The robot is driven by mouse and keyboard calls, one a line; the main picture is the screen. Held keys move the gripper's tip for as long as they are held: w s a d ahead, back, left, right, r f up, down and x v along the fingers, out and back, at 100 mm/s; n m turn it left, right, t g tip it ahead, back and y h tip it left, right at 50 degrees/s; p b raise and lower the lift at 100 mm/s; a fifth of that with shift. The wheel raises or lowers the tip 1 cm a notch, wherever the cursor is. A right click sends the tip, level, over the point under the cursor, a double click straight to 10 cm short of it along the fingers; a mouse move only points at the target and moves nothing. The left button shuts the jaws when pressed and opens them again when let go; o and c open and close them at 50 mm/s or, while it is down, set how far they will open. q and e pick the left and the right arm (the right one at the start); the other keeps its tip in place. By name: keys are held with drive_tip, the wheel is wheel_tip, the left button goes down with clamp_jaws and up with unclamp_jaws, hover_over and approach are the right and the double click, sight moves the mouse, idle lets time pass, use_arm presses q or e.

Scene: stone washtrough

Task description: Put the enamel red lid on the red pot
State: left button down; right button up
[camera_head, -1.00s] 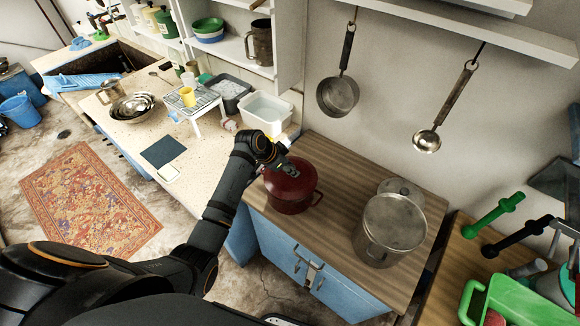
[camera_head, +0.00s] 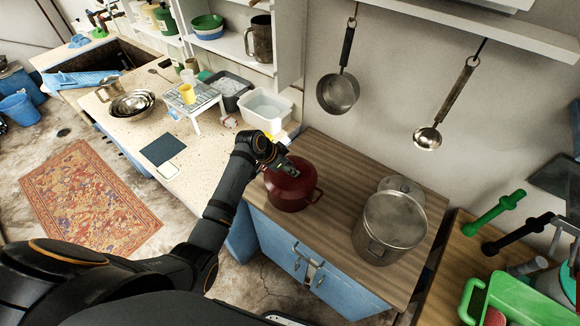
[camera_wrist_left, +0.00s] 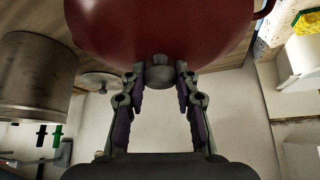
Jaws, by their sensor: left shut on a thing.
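The red lid (camera_head: 301,165) sits on the red pot (camera_head: 291,199) on the wooden counter, and the two look level and close together. Any small gap at the rim is too small to tell. My left gripper (camera_head: 287,169) reaches in from the left over the lid. In the left wrist view its fingers are shut on the grey knob of the lid (camera_wrist_left: 160,30), one on each side. The gripper hides part of the lid's top in the head view. My right gripper is not in view.
A large steel pot (camera_head: 391,228) stands to the right on the same wooden counter (camera_head: 338,215), with a steel lid (camera_head: 401,185) behind it. A pan (camera_head: 338,93) and a ladle (camera_head: 428,138) hang on the wall. A white basin (camera_head: 266,108) stands behind my left wrist.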

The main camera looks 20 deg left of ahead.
use_arm(q)
drive_tip(key=shift+r, duration=0.15)
drive_tip(key=shift+p, duration=0.35)
drive_tip(key=shift+f, duration=0.2)
idle(0.6)
drive_tip(key=c, duration=0.9)
unclamp_jaws()
drive_tip(key=shift+c, duration=0.2)
drive_tip(key=shift+o, duration=0.2)
drive_tip(key=o, duration=0.5)
drive_tip(key=shift+c, duration=0.2)
